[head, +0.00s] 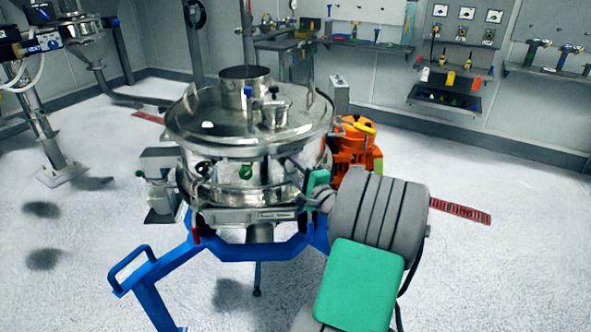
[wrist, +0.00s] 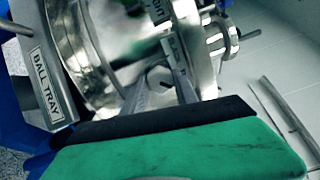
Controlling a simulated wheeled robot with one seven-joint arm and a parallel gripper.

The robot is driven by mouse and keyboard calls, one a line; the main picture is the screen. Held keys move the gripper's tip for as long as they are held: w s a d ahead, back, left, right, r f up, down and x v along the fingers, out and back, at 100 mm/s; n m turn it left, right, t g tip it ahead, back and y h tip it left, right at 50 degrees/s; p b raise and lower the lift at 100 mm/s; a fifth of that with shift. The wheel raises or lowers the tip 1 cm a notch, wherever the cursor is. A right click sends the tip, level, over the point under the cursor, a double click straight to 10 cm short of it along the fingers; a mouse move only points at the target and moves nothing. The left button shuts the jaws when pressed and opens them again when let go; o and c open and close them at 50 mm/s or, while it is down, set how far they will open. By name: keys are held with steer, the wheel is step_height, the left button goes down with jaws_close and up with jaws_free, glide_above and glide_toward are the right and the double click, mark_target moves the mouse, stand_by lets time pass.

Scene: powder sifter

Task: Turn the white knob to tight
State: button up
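The steel powder sifter (head: 250,135) stands in the middle of the head view on a blue frame. My gripper (wrist: 160,70) reaches to the sifter's right side, close to its polished steel wall. In the wrist view two grey fingers extend from the green gripper body, with a gap between them. Small labels (wrist: 170,46) show by the fingertips.
The blue frame (head: 178,258) juts toward the front left. An orange unit (head: 355,150) with a yellow handle stands behind my arm. A plate marked BALL TRAY (wrist: 46,85) is at the wrist view's left. The floor at right is mostly clear.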

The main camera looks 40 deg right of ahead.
steer(key=o, duration=0.4)
steer(key=shift+s, duration=0.1)
steer(key=b+v, duration=0.1)
steer(key=v, duration=0.6)
steer(key=shift+s+a, duration=0.1)
steer(key=shift+s, duration=0.2)
